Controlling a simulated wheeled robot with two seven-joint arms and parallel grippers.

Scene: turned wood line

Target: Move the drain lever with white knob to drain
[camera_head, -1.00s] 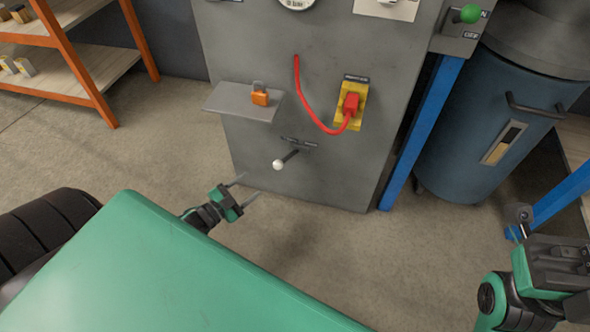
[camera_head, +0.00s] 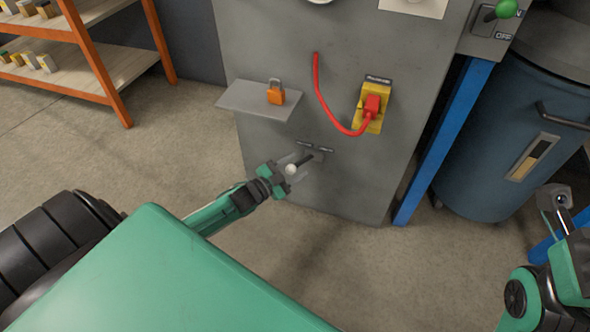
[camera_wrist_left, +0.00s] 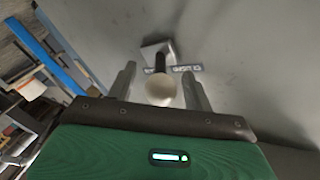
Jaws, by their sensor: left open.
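The drain lever is a short dark rod with a white knob (camera_head: 291,169) on the lower front of the grey cabinet. Two small label plates (camera_head: 316,147) sit just above it. My left gripper (camera_head: 294,165) is open at the lever, with its fingers pointing at the cabinet. In the left wrist view the white knob (camera_wrist_left: 161,91) lies between the two open fingers, apart from both as far as I can see. The lever's dark shaft runs behind the knob to a metal base on the panel. My right gripper (camera_head: 560,205) is at the right edge, its fingers not clear.
A grey shelf with an orange padlock (camera_head: 276,94) juts out above left of the lever. A blue post (camera_head: 440,145) and blue drum (camera_head: 500,150) stand to the right.

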